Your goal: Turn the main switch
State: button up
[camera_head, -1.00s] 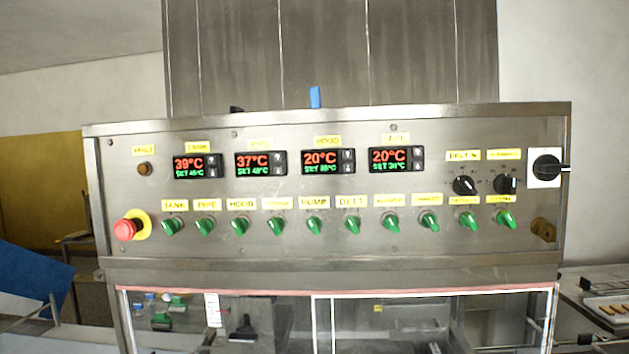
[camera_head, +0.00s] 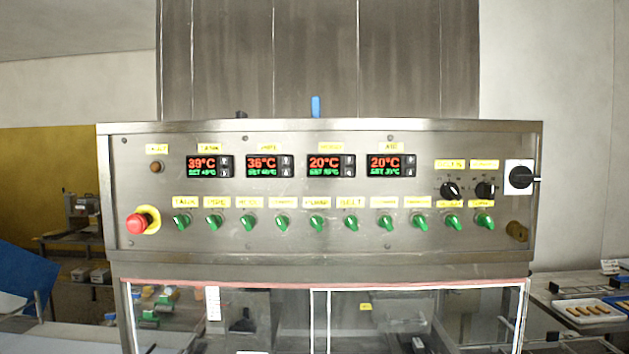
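The main switch (camera_head: 520,177) is a black rotary knob on a white square plate at the right end of the steel control panel (camera_head: 320,258). Its handle points sideways, to the right. The panel also carries a row of green knobs (camera_head: 317,223), two black dials (camera_head: 450,190), several lit temperature displays (camera_head: 268,166) and a red emergency button (camera_head: 138,223) on a yellow ring at the left. My gripper is not in this view, so I cannot see what it holds. Nothing touches the main switch.
Below the panel is a glazed opening (camera_head: 420,315) with a white frame. At the right, a tray of brown pieces (camera_head: 590,311) lies on a side surface. At the left are a blue sheet (camera_head: 25,275) and a shelf (camera_head: 85,240). The space before the panel looks clear.

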aim_at(520, 177)
jog(key=i, duration=1)
